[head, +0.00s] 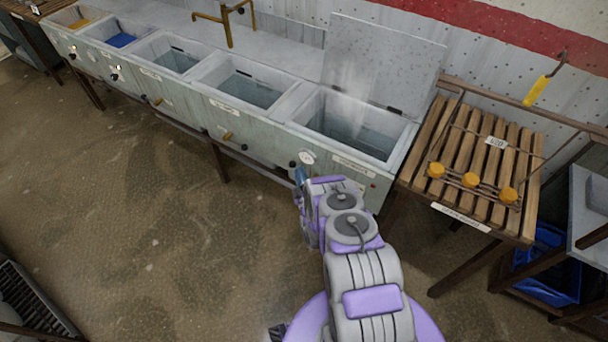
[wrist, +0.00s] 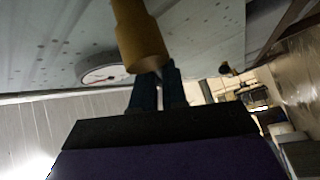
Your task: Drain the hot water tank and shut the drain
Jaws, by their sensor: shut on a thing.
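The hot water tank (head: 402,163) is the rightmost in the row. Its lid (head: 385,62) stands raised at the back and faint steam rises from it. Water shows inside, below the rim. A round dial (head: 306,157) is on its front, also in the wrist view (wrist: 103,70). My gripper (head: 300,177) is low at the tank's front, below the dial. In the wrist view its dark blue fingers (wrist: 158,82) are shut on a brass-coloured drain handle (wrist: 138,35). The head view hides this handle behind my arm, so I cannot tell whether the drain is running.
More tanks (head: 235,108) run to the left, with brass handles (head: 228,136) on their fronts. A slatted wooden rack (head: 470,150) with yellow knobs stands at the right, close to the tank. A blue crate (head: 545,265) is below it.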

